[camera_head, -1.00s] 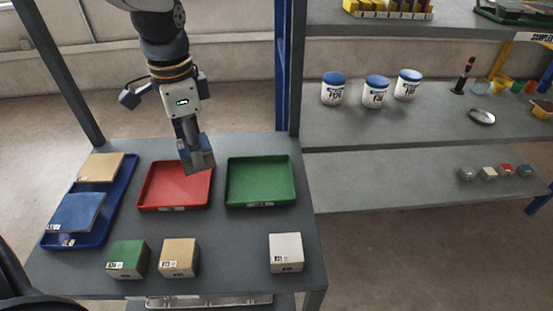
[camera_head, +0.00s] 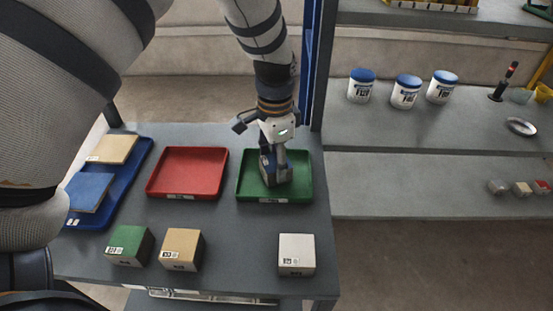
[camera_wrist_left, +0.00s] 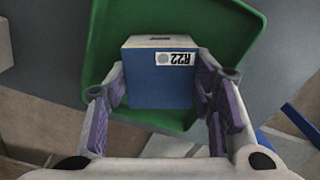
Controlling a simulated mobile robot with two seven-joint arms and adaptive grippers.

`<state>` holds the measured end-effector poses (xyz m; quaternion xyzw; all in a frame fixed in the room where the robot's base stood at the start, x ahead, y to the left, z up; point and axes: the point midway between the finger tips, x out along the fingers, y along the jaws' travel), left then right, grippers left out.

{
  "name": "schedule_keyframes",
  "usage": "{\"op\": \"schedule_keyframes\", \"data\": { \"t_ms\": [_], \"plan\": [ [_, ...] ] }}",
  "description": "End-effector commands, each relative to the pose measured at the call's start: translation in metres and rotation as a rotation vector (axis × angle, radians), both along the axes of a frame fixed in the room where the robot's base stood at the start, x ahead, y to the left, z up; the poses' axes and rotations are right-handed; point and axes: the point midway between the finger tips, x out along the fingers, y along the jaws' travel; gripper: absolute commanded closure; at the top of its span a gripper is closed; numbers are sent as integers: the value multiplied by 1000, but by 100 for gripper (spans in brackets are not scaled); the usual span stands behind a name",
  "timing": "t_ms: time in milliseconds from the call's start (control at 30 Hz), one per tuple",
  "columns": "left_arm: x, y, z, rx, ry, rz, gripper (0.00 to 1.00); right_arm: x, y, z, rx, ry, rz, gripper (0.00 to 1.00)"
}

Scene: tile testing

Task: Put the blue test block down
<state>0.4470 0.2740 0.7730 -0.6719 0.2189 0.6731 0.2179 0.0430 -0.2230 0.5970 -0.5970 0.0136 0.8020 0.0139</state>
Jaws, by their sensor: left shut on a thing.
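The blue test block (camera_wrist_left: 160,82) is between the fingers of my left gripper (camera_wrist_left: 163,100) in the left wrist view, with a label reading R22. In the head view my left gripper (camera_head: 276,170) points down over the green tray (camera_head: 307,178), shut on the block. The block is mostly hidden by the fingers there. It is at or just above the tray floor; I cannot tell whether it touches. The green tray also shows behind the block in the left wrist view (camera_wrist_left: 225,30). My right gripper is not in view.
A red tray (camera_head: 187,172) lies left of the green one. A blue tray (camera_head: 127,183) holds a tan tile and a blue tile. A green block (camera_head: 129,246), a tan block (camera_head: 182,249) and a white block (camera_head: 296,254) stand along the front. White tubs (camera_head: 405,92) stand on the right shelf.

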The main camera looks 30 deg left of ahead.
Motion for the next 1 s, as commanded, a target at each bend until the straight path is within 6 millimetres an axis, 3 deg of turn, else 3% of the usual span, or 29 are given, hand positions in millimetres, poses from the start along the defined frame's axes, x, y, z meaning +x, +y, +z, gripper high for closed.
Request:
{"op": "schedule_keyframes", "data": {
  "t_ms": [267, 300, 367, 733, 1000],
  "plan": [
    [1, 0, -1, 0, -4, 0, 75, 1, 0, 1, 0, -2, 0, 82],
    [0, 0, -1, 0, -3, 0, 43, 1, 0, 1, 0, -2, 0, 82],
    [0, 0, -1, 0, -3, 0, 30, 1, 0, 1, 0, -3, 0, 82],
    [1, 0, 6, 1, -6, 0, 30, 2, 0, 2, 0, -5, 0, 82],
    [1, 0, 79, 1, -13, 0, 30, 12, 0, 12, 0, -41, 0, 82]
  ]
}}
